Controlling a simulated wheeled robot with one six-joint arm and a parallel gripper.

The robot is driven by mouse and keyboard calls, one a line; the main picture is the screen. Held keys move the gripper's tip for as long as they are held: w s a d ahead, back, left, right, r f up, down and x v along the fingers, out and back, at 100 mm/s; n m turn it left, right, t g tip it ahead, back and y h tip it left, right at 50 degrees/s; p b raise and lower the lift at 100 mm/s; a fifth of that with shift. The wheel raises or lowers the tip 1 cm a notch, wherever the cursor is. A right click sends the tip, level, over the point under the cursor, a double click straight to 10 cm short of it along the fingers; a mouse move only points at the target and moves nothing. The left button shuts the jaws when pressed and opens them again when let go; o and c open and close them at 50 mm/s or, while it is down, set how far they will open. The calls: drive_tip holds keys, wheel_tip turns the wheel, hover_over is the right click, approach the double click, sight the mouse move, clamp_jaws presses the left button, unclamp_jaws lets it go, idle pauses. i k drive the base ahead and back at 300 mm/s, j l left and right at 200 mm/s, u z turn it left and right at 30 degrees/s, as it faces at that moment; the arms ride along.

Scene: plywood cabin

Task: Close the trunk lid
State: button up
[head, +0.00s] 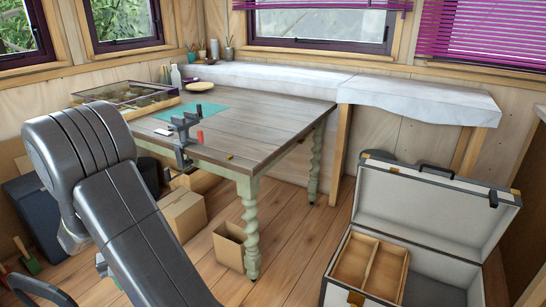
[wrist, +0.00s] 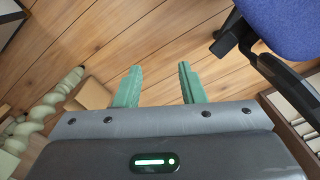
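The trunk (head: 447,287) stands on the floor at the lower right of the head view, its front cut off by the picture's edge. Its lid (head: 430,208) is open and stands up, tilted back, with its pale lining and dark edges showing. A wooden divided tray (head: 370,268) sits inside the trunk at the left. My gripper (wrist: 158,86) shows in the wrist view with its two green fingers apart and nothing between them, over bare plank floor. I cannot make out my gripper in the head view, and it is not at the trunk there.
A wooden table (head: 262,128) with turned green legs stands mid-room, with a clamp (head: 184,135) at its edge. Cardboard boxes (head: 184,214) lie beneath. A marble-topped counter (head: 400,92) runs behind. A blue chair (wrist: 282,25) is close in the wrist view. Floor between table and trunk is clear.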

sight(460, 217)
drive_tip(key=j+z, duration=0.1)
drive_tip(key=z, duration=0.3)
drive_tip(key=i+j+z, duration=0.1)
drive_tip(key=z, duration=0.3)
drive_tip(key=j+z, duration=0.2)
drive_tip(key=z, duration=0.2)
drive_tip(key=j+z, duration=0.15)
drive_tip(key=z, duration=0.25)
